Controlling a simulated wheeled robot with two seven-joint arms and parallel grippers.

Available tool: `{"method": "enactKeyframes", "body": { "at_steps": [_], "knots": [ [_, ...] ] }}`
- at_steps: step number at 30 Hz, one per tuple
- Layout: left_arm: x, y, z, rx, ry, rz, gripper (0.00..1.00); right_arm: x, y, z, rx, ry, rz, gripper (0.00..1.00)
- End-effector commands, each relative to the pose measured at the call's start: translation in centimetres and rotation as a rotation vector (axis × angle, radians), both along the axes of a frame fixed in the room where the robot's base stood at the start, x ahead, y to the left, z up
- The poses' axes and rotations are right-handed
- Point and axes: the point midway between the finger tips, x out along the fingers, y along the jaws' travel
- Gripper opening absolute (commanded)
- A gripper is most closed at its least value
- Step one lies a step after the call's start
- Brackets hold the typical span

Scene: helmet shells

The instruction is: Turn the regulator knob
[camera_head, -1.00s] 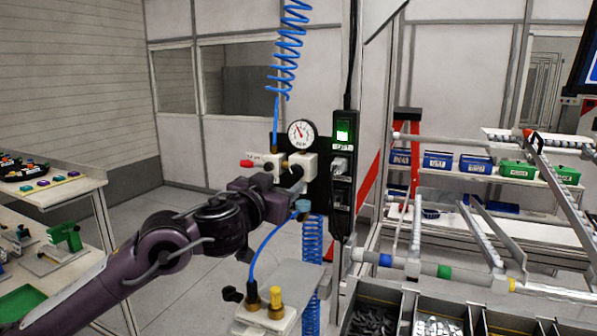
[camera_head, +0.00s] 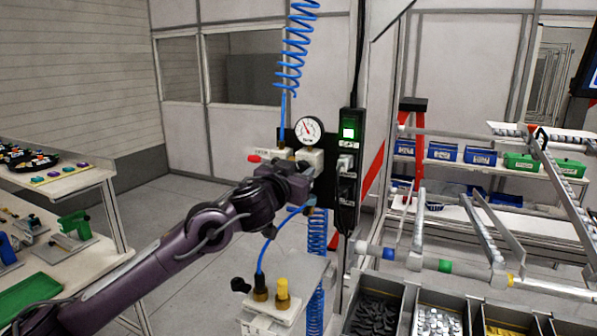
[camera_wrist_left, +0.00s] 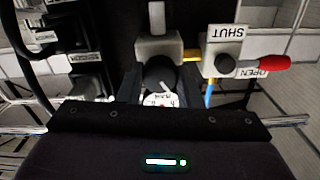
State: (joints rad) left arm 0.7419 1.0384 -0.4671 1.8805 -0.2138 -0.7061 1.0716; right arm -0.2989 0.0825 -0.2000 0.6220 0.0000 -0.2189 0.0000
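The regulator has a pale block body (camera_head: 312,157) below a round pressure gauge (camera_head: 308,130) on a black panel. Its dark round knob (camera_wrist_left: 159,74) faces the left wrist camera, in front of the regulator body (camera_wrist_left: 160,47). My left gripper (camera_head: 302,176) is at the front of the regulator. In the left wrist view, dark shapes lie on both sides of the knob, with part of the gauge dial (camera_wrist_left: 160,100) between them. I cannot tell whether the fingers touch the knob. In the head view the gripper hides the knob. My right gripper is not in view.
A valve with a red lever (camera_wrist_left: 263,64) sits beside the regulator, marked SHUT and OPEN. Coiled blue hoses hang above and below. Brass fittings (camera_head: 271,291) stand below. Parts bins (camera_head: 385,311) are at lower right.

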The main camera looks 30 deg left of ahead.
Motion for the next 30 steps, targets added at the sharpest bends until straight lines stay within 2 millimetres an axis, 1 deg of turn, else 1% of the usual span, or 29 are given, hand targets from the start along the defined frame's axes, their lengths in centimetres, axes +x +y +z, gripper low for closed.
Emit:
{"method": "enactKeyframes", "body": {
  "at_steps": [1, 3, 4, 11, 17, 23, 30],
  "knots": [
    [0.0, 0.0, 0.0, 0.0, 0.0, 0.0, 0.21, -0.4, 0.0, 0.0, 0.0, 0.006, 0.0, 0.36],
    [0.0, 0.0, 0.0, 0.0, 0.0, 0.0, 0.12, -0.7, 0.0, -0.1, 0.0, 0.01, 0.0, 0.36],
    [0.0, 0.0, 0.0, 0.0, 0.001, 0.0, 0.09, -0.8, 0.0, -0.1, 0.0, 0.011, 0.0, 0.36],
    [0.0, 0.0, -0.1, 0.019, 0.002, 0.0, 0.09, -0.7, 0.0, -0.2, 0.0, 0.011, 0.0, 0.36],
    [0.0, 0.0, -0.2, 0.098, 0.006, 0.0, 0.09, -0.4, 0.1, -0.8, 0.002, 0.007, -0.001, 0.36],
    [0.0, 0.0, -0.3, 0.251, 0.014, 0.001, 0.09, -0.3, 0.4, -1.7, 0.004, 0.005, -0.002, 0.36],
    [0.0, 0.0, -0.3, 0.477, 0.027, 0.001, 0.09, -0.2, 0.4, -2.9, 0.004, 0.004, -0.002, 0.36]
  ]
}}
